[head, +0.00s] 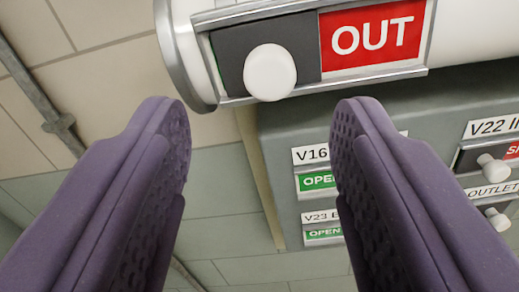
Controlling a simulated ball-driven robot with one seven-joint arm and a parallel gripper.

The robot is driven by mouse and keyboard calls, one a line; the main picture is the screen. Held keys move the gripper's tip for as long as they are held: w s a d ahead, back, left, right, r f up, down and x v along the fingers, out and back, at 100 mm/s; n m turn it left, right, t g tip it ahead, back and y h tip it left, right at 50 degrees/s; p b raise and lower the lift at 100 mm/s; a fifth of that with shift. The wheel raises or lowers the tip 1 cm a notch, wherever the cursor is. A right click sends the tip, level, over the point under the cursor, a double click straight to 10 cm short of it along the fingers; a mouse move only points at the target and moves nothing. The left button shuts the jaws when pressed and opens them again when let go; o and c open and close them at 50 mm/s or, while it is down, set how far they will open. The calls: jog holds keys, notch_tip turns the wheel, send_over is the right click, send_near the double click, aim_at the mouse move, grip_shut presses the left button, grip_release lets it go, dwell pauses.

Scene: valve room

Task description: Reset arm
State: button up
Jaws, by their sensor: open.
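My gripper (262,135) is in the head view with its two purple, dimpled fingers wide apart and nothing between them. Just above and beyond the fingertips is a white round knob (270,72) on a dark slider plate (228,48). The slider sits at the left of its slot, beside a red sign reading OUT (375,36). The fingers are apart from the knob, as far as I can tell.
The slot is on a white cylinder with a metal rim (185,50). Behind it a grey panel (290,125) carries labelled sliders: V16 and V23 show green OPEN (317,181), and V22 (494,160) shows part of a red sign. A pipe (55,120) runs along the tiled wall at left.

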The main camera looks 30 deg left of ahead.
jog(key=v, duration=0.2)
jog(key=shift+s+d, duration=0.1)
jog(key=shift+s, duration=0.15)
